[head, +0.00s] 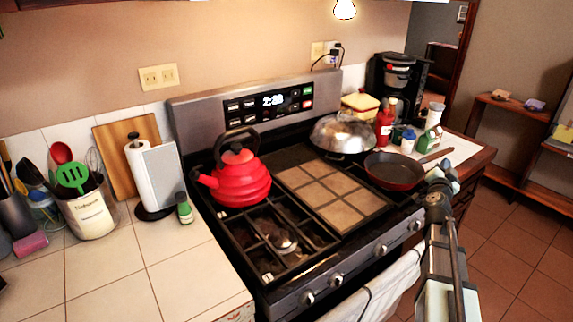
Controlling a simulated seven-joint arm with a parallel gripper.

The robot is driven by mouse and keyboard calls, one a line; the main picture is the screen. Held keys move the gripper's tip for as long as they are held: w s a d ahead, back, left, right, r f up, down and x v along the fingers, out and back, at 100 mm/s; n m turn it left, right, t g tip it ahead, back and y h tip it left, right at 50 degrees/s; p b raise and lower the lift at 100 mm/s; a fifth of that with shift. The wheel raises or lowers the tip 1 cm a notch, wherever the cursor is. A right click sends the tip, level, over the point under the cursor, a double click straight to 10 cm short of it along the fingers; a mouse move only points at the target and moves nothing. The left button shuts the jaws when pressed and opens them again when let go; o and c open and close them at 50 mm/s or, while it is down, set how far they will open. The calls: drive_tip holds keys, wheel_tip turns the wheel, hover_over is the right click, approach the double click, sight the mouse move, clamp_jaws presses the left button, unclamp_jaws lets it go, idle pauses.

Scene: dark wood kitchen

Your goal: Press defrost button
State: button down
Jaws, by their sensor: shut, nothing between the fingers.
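The stove's control panel (268,102) is a black strip with a lit clock on the upright back of the stove. It has light-edged buttons (240,106) left of the clock and more buttons at its right, including a green one and a red one. The labels are too small to read, so I cannot tell which is defrost. My gripper (441,178) is shut and empty in front of the stove's right side, near the pan, well apart from the panel. Its fingertips are small and hard to make out.
A red kettle (236,180) stands on the left burners, below the panel's left part. A domed metal lid (342,133) and a dark pan (393,170) are at the right. Bottles (384,122) and a coffee maker (397,76) stand beyond. The stove's middle griddle (330,190) is clear.

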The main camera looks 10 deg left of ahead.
drive_tip(key=s+a+r+n+g+y, duration=0.15)
drive_tip(key=s+a+n+y, duration=0.3)
drive_tip(key=a, duration=1.25)
drive_tip(key=s+a+r+n+y, duration=0.3)
drive_tip(key=a+n+y, duration=0.25)
drive_tip(key=a, duration=1.05)
drive_tip(key=s+a+r+n+g+y, duration=0.15)
drive_tip(key=s+a+n+y, duration=0.35)
drive_tip(key=a, duration=1.2)
drive_tip(key=s+a+r+n+g+y, duration=0.2)
drive_tip(key=s+a+n+g+y, duration=0.6)
drive_tip(key=s+a, duration=2)
drive_tip(key=s+a+n+g, duration=0.1)
drive_tip(key=s+a+g, duration=0.1)
drive_tip(key=s+a, duration=0.5)
drive_tip(key=s+a+f+n+g+y, duration=0.1)
drive_tip(key=s+a, duration=0.5)
drive_tip(key=a, duration=0.7)
drive_tip(key=s+a+f+n+g, duration=0.1)
drive_tip(key=s+a+n+g, duration=0.1)
drive_tip(key=s+a+g, duration=0.2)
drive_tip(key=shift+s+a+n+y, duration=0.35)
drive_tip(key=shift+s+a, duration=1.5)
drive_tip(key=shift+a, duration=1.25)
